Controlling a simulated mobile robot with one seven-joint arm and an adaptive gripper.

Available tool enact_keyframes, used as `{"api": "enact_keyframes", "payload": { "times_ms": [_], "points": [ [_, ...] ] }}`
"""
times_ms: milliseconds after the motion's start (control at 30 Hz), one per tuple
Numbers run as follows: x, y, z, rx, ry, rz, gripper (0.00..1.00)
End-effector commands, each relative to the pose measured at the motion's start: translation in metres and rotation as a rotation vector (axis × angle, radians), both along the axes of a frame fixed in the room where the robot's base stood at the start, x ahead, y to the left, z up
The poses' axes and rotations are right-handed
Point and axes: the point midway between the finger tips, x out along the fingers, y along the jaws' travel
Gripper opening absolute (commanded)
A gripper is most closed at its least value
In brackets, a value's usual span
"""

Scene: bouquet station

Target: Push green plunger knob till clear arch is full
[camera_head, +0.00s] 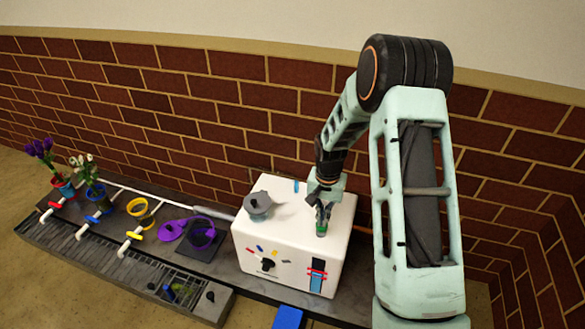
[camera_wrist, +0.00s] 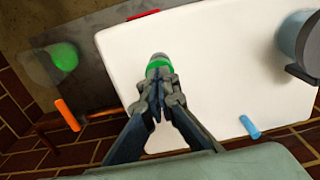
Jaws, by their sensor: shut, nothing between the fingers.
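The green plunger knob (camera_head: 321,231) stands on top of the white box (camera_head: 275,235). In the wrist view it is a green band (camera_wrist: 158,64) with a grey end. My gripper (camera_head: 325,207) is shut and empty above the box, its tips at the knob. They look in contact, but I cannot tell whether they press it. A window strip with blue and red parts (camera_head: 317,275) is on the box's front. I cannot make out the clear arch for certain. A green ball (camera_wrist: 64,57) with a faint see-through shape beside it lies beyond the box's edge in the wrist view.
A grey lidded pot (camera_head: 258,204) and a blue peg (camera_head: 296,186) are on the box top. An orange peg (camera_wrist: 67,115) is past its edge in the wrist view. Purple items (camera_head: 201,233), coloured rings and potted flowers (camera_head: 88,175) stand to the left. A brick wall is behind.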

Motion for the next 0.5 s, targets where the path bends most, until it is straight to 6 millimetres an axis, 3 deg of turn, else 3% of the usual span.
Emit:
{"api": "enact_keyframes", "payload": {
  "times_ms": [133, 500],
  "points": [
    [0.0, 0.0, -0.01, 0.0, 0.001, 0.0, 0.0],
    [0.0, 0.0, 0.003, 0.0, 0.0, 0.0, 0.0]
  ]
}}
